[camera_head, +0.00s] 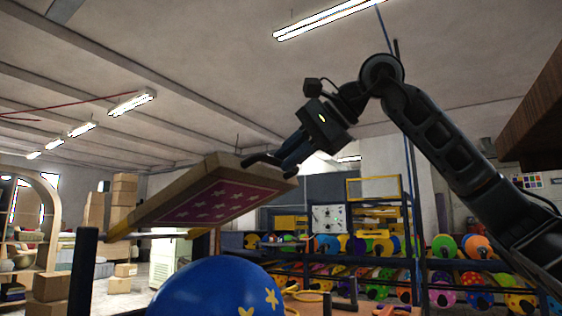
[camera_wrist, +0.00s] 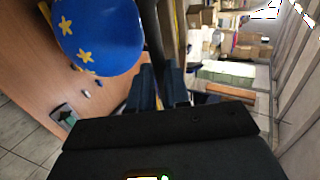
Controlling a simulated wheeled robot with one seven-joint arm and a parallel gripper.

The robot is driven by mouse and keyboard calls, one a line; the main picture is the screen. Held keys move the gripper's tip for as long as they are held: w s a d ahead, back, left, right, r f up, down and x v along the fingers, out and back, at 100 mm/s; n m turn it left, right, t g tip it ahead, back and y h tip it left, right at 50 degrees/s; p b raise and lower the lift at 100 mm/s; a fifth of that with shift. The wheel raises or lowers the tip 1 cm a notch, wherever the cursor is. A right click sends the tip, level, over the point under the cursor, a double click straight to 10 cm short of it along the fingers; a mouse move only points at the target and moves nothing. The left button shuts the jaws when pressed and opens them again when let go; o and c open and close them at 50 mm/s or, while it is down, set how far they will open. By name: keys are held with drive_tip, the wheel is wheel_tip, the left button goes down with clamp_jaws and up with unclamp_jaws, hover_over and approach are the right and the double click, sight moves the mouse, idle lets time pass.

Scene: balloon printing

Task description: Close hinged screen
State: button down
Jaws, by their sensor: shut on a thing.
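The hinged screen (camera_head: 215,200) is a wooden-framed panel with a pink underside printed with pale stars. It is tilted up in the head view, its right end raised above a blue balloon with yellow stars (camera_head: 205,292). My gripper (camera_head: 269,165) is shut on the screen's raised right edge, reaching in from the upper right. In the wrist view the gripper fingers (camera_wrist: 160,88) point toward a narrow strip beside the balloon (camera_wrist: 97,32). The screen's hinge is not clear.
A wooden table (camera_wrist: 35,75) lies below the balloon in the wrist view, with small items on it. Racks of coloured balloons (camera_head: 370,265) stand behind on the right. Cardboard boxes (camera_head: 120,205) and an arched shelf (camera_head: 50,215) are at the left.

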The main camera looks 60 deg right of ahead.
drive_tip(key=s+f+t+b, duration=0.3)
drive_tip(key=f+t+b, duration=0.1)
drive_tip(key=f+b, duration=1.3)
drive_tip(key=shift+f, duration=0.1)
drive_tip(key=c, duration=1.3)
unclamp_jaws()
drive_tip(key=shift+b, duration=0.3)
drive_tip(key=shift+o, duration=1)
drive_tip(key=shift+s+r, duration=0.1)
drive_tip(key=shift+r, duration=0.1)
